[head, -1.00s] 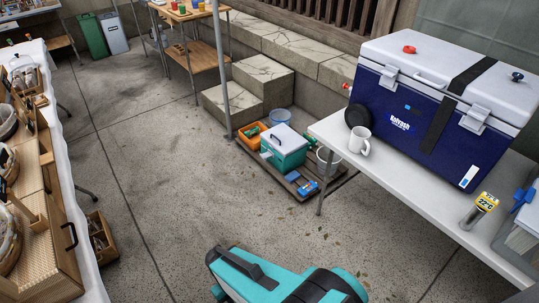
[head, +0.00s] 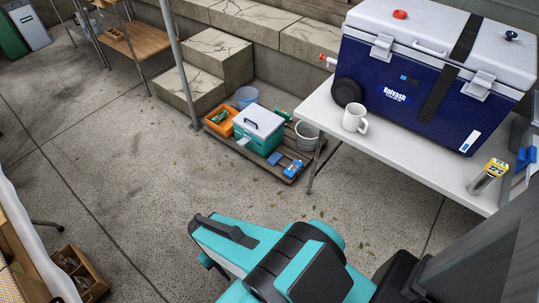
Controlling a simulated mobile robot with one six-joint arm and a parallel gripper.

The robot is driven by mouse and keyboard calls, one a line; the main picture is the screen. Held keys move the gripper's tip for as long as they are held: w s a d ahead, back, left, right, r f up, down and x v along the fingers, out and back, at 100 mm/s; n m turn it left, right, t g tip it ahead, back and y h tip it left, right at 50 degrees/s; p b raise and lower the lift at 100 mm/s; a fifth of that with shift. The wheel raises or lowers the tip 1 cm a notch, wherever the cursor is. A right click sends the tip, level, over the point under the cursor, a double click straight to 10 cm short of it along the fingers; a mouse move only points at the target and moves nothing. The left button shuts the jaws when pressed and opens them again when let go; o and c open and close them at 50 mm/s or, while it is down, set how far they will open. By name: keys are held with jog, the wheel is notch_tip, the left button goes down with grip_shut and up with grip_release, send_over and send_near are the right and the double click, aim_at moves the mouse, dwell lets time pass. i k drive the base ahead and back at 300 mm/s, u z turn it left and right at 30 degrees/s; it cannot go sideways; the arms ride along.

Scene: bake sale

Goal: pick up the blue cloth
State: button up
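No blue cloth can be told for certain. A small bright blue item (head: 292,169) lies on the wooden pallet on the floor, in front of the teal box; it is too small to tell whether it is cloth. Another blue item (head: 525,159) shows at the right end of the white table, partly cut off by the frame's right side and my arm. My teal and black arm fills the bottom middle and right. My gripper's fingers are not visible.
The white table (head: 410,144) bears a blue cooler (head: 404,125), a white mug (head: 355,118) and a yellow-topped tube (head: 488,176). The pallet holds a teal box (head: 259,130), an orange crate (head: 221,121) and buckets. A grey pole (head: 179,60) stands beside it. Open concrete floor lies to the left.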

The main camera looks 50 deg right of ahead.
aim_at(275, 157)
jog(key=z, duration=0.25)
jog(key=i, duration=1.4)
jog(key=z, duration=0.2)
